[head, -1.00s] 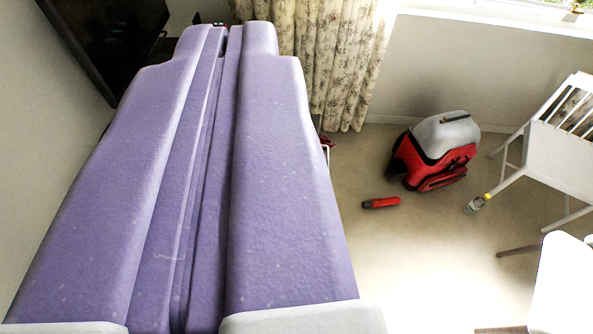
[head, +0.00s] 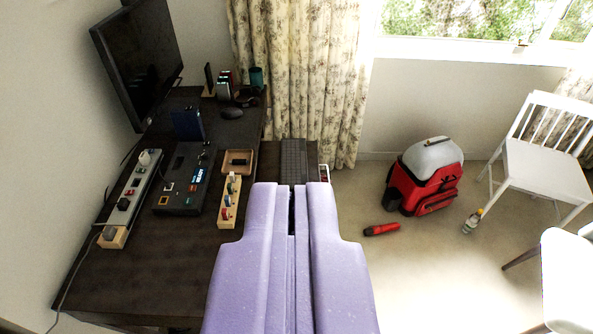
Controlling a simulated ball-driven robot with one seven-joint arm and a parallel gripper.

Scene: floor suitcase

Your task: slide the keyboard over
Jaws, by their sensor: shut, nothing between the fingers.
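The keyboard (head: 293,160) is a dark grey strip near the right edge of the dark desk (head: 190,250), running away from me. Its near part is hidden behind my purple gripper (head: 291,186). My gripper comes up from the bottom middle of the view, its tips overlapping the keyboard in the picture. The fingers are close together and nothing shows between them. I cannot tell whether they touch the keyboard.
A small wooden tray (head: 237,163), a wooden block with colored pieces (head: 230,200), a black device (head: 185,180) and a power strip (head: 130,197) lie left of my gripper. A monitor (head: 138,60) stands behind. A red-grey suitcase (head: 428,175) is on the floor right.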

